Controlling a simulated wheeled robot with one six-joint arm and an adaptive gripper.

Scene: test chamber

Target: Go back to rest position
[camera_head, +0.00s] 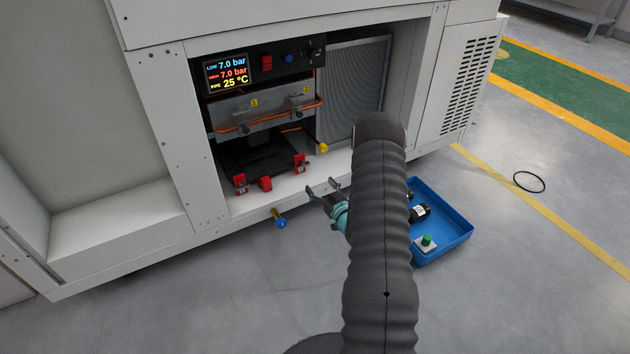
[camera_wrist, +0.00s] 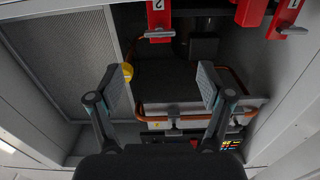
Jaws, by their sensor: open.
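My gripper (camera_head: 324,190) is open and empty in front of the open bay of the white test chamber (camera_head: 166,120). In the wrist view my gripper (camera_wrist: 163,88) shows its two fingers spread wide with nothing between them. My dark ribbed arm hides part of the chamber's lower edge and part of the blue tray in the head view. Inside the bay, red clamps (camera_head: 265,183) stand around a black block (camera_head: 262,156). The red clamps also show at the top of the wrist view (camera_wrist: 250,12), two of them labelled 1 and 2.
A blue-handled valve (camera_head: 280,219) sticks out below the bay. A black ring (camera_head: 529,182) lies on the floor. The floor at front left is clear.

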